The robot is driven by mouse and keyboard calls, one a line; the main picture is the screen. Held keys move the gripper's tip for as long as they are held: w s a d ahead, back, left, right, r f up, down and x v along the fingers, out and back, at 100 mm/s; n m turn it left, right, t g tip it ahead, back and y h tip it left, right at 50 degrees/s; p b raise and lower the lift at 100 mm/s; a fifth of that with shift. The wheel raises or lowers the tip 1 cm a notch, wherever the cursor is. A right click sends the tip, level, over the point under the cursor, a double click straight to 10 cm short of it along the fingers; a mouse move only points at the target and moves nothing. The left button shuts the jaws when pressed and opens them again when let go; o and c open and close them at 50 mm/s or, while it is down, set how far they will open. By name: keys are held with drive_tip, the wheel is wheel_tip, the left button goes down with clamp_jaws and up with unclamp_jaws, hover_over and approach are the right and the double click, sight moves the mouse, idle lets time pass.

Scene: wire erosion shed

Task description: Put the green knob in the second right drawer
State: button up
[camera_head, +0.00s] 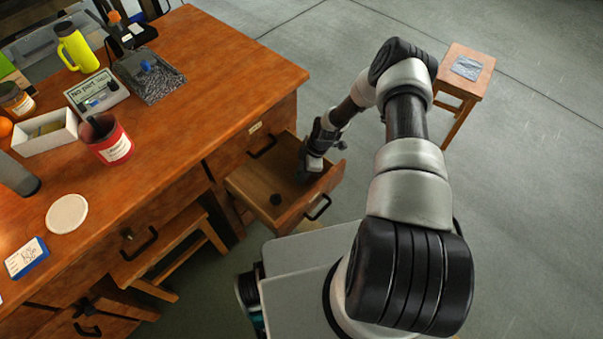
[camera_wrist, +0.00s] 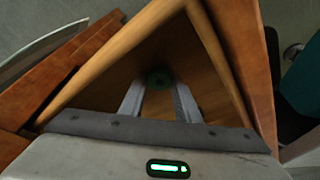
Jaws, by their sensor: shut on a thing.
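The green knob (camera_wrist: 158,78) shows dark in the wrist view, between the tips of my two fingers. My gripper (camera_wrist: 159,88) is shut on it. In the head view my gripper (camera_head: 304,176) reaches down into the open drawer (camera_head: 250,199), near its right side. The knob itself is hidden there by the gripper. The open drawer sits in the right part of the desk, below a closed drawer with a label and a black handle (camera_head: 265,148). Whether the knob touches the drawer floor I cannot tell.
The desk top (camera_head: 215,65) holds a red bucket (camera_head: 108,141), a white box (camera_head: 45,134) and a yellow bottle (camera_head: 78,48). A wooden stool (camera_head: 467,70) stands at the back right on open floor.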

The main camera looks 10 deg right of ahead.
drive_tip(key=shift+f+b, duration=0.25)
drive_tip(key=shift+b, duration=0.05)
drive_tip(key=o, duration=1)
drive_tip(key=shift+r, duration=0.1)
